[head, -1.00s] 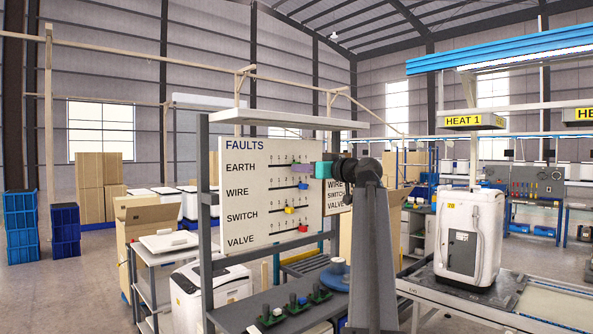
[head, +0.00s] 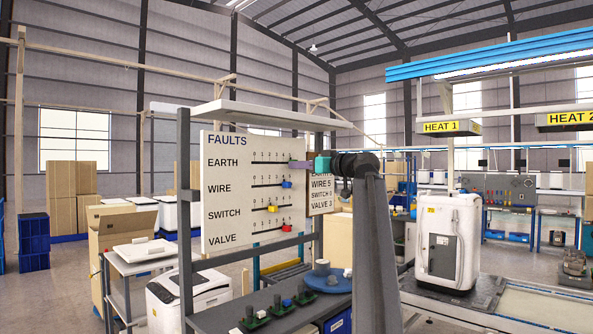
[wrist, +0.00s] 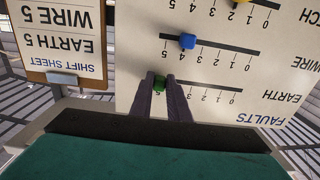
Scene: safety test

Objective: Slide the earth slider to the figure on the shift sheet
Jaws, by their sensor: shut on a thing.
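The earth slider (wrist: 160,84) is a small green knob on the top track of the white faults board (head: 225,237). My gripper (head: 291,165) is shut on it, with one dark finger on each side in the wrist view (wrist: 162,82). The wrist view shows the board upside down. The slider is at the 5 end of its scale, with the figure 5 just beside it. The shift sheet (wrist: 65,45) reads EARTH 5 and WIRE 5 in the wrist view. In the head view my gripper mostly hides the slider.
The blue wire slider (head: 286,184), yellow switch slider (head: 272,208) and red valve slider (head: 286,228) sit on tracks below. A grey bench under the board holds green parts and a blue round part (head: 325,278). A shelf (head: 268,114) spans above.

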